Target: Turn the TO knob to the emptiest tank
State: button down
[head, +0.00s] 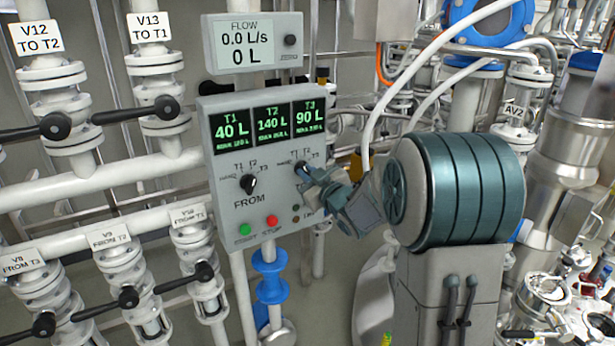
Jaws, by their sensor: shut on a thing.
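The grey control panel (225,170) has three green displays: T1 (231,130) reads 40 L, T2 (270,124) reads 140 L and T3 (308,118) reads 90 L. Smaller text under each figure is hard to read. The black FROM knob (248,184) is at the lower left of the panel, with T1, T2 and T3 marks around it. My gripper (305,173) reaches in from the right and is shut on the TO knob (300,167) under the T3 display. It hides most of that knob and its lettering, so I cannot tell where the knob points.
A flow meter (252,44) above the panel reads 0.0 L/s and 0 L. A green button (244,229) and a red STOP button (271,222) are low on the panel. Valves with black handles (40,127) fill the left; pipes crowd the right.

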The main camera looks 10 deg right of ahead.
dwell(0.3)
jog(key=c, duration=1.5)
grip_release()
jog(key=shift+s, duration=0.15)
jog(key=b+v, duration=0.2)
jog(key=v, duration=1.1)
jog(key=shift+s+d, duration=0.1)
jog(key=shift+s, duration=0.2)
